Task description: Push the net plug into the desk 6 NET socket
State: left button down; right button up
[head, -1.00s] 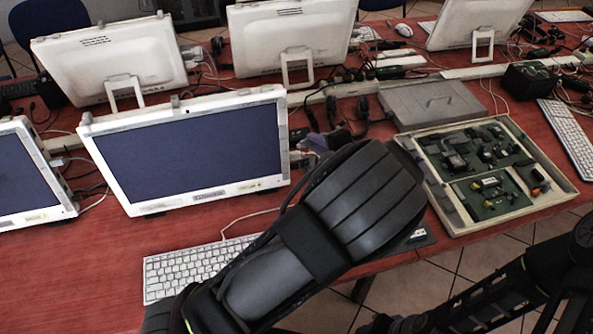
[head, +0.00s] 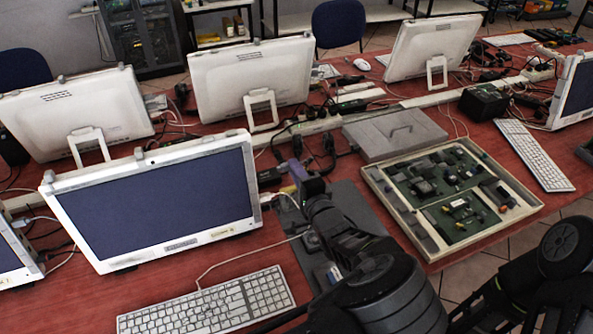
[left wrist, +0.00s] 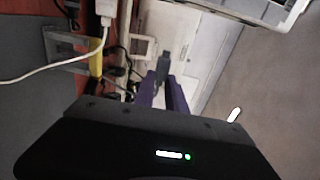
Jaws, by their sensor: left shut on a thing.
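My left gripper (head: 300,170) reaches up from the bottom, just right of the near monitor; its purple fingers also show in the left wrist view (left wrist: 166,92). They are shut on a small dark grey piece, seemingly the net plug (left wrist: 163,62), which sticks out past the fingertips. In the head view the plug is too small to make out. The desk 6 NET socket cannot be picked out and no label is readable. A white plug with a white cable (left wrist: 105,10) and a yellow piece (left wrist: 95,58) lie left of the fingers. My right gripper is out of view.
The near monitor (head: 160,200) and keyboard (head: 210,305) stand left of the arm. A wooden tray of circuit boards (head: 375,180) and a grey lidded case (head: 395,132) lie to the right. Loose cables and a power strip (head: 310,128) run behind.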

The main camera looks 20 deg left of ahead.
pick_arm(q)
jog(key=shift+a, duration=0.1)
jog(key=s+a, duration=0.3)
jog(key=shift+a+p, duration=0.3)
dwell(1.0)
jog(key=shift+s+a, duration=0.7)
jog(key=shift+a, duration=0.15)
dwell(0.7)
jog(key=c, duration=1.4)
grip_release()
jog(key=shift+o, duration=0.5)
